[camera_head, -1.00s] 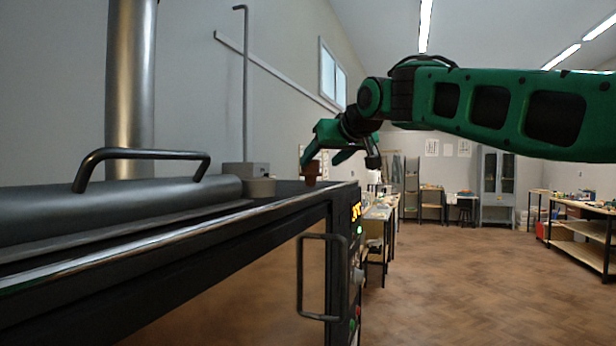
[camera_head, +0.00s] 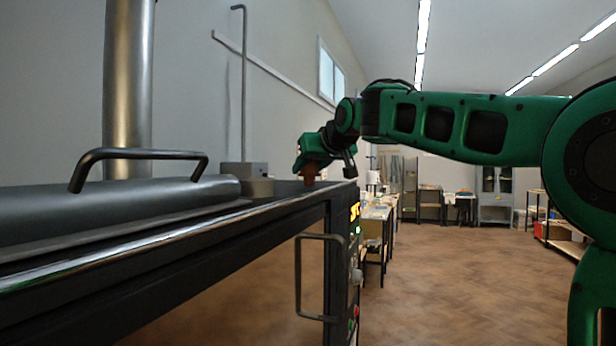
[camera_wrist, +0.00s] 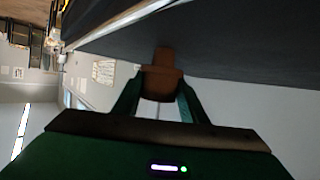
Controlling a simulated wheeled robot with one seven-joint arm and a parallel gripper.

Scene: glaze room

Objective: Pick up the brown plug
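The brown plug (camera_head: 310,174) is upright at the far right end of the dark furnace-like bench top. In the wrist view the plug (camera_wrist: 161,84) has a narrow end, a wider collar and a thick body. My gripper (camera_head: 311,164) reaches down over it from above. In the wrist view my gripper (camera_wrist: 160,90) has one green finger on each side of the plug's body, with no clear gap, so it looks shut on it. I cannot tell whether the plug's narrow end still touches the top.
A grey block with a tall rod (camera_head: 245,170) stands just left of the plug. A grey cylinder with a dark handle (camera_head: 140,154) lies along the top. A dark vertical handle (camera_head: 298,280) sticks out in front. Open wooden floor (camera_head: 450,280) lies to the right.

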